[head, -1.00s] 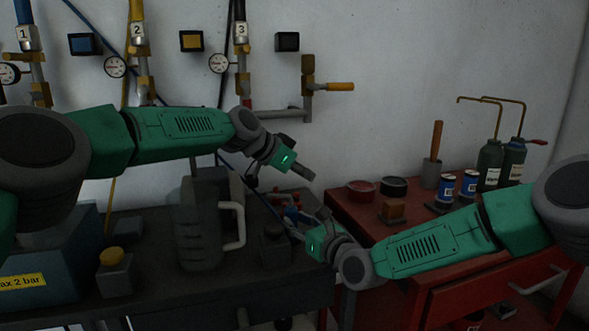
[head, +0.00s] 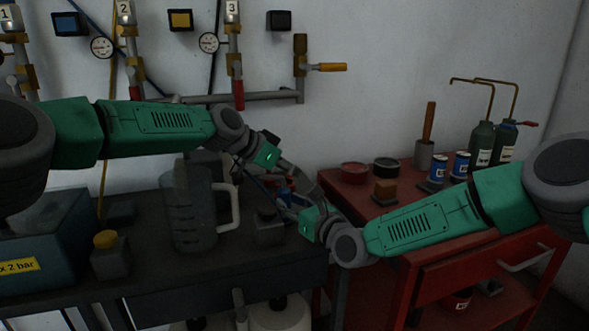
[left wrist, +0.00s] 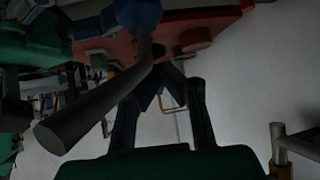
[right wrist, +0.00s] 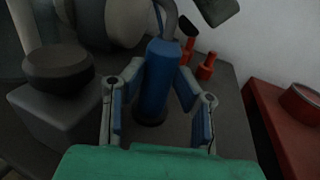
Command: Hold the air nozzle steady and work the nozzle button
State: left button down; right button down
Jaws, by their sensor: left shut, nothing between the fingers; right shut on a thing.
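The air nozzle has a blue body (right wrist: 160,75) and a bent grey tube on top. My right gripper (right wrist: 158,85) is shut on the blue body, a pad on each side. In the head view my right gripper (head: 292,208) is low, beside the jug. My left gripper (head: 290,170) is just above it, shut and empty. In the left wrist view my left gripper's fingertips (left wrist: 170,75) meet beside the nozzle's grey tube (left wrist: 100,98). I cannot tell whether they touch the nozzle. I cannot make out the button.
A clear jug (head: 195,212) and a dark block-shaped container (head: 268,228) stand on the dark bench, left of my grippers. A red cart (head: 350,203) with tins and bottles stands at the right. Pipes and gauges (head: 208,43) line the wall.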

pick_arm(q)
jog(key=shift+s+a+f, duration=0.25)
jog(key=shift+f, duration=0.2)
jog(key=shift+s+a+f, duration=0.25)
jog(key=shift+f, duration=0.25)
jog(key=w+d+r, duration=0.2)
jog(key=d+r, duration=0.1)
jog(key=v, duration=1)
jog(key=shift+d+r, duration=0.1)
dwell(2.1)
